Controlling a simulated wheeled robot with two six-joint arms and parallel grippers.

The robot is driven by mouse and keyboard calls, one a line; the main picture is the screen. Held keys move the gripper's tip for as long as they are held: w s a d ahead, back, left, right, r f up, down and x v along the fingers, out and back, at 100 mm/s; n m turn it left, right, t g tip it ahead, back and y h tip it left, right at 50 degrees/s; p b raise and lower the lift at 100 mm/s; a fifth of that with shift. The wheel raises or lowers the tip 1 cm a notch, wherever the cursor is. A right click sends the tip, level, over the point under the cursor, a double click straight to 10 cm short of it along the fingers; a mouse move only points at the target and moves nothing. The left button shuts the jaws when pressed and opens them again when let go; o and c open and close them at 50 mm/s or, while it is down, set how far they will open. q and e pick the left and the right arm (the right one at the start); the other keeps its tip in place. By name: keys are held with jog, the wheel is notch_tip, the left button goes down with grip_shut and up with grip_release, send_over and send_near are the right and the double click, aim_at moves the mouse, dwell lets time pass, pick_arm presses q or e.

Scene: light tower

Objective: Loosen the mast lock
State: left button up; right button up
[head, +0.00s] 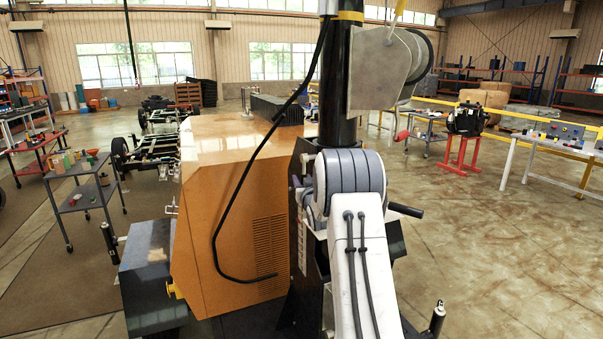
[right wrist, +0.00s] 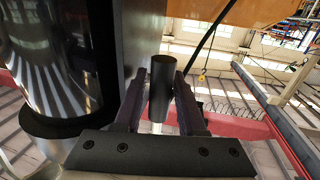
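The mast (head: 338,85) is a thick black post rising beside the orange cabinet (head: 225,225). In the right wrist view, my right gripper (right wrist: 161,88) has its two dark fingers close on either side of a short black cylindrical handle (right wrist: 160,92), seemingly the mast lock. The fingers appear to touch it. A shiny black column (right wrist: 55,60) stands left of the fingers. My left gripper is not in view.
A grey winch plate (head: 380,70) and red crank (head: 401,136) are on the mast, above my right arm. A black cable (head: 240,190) hangs across the cabinet. A cart (head: 88,192) stands left. The floor (head: 500,250) at right is clear.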

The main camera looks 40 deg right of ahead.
jog(key=shift+w+d, duration=0.25)
jog(key=shift+w, duration=0.25)
grip_shut()
dwell(1.2)
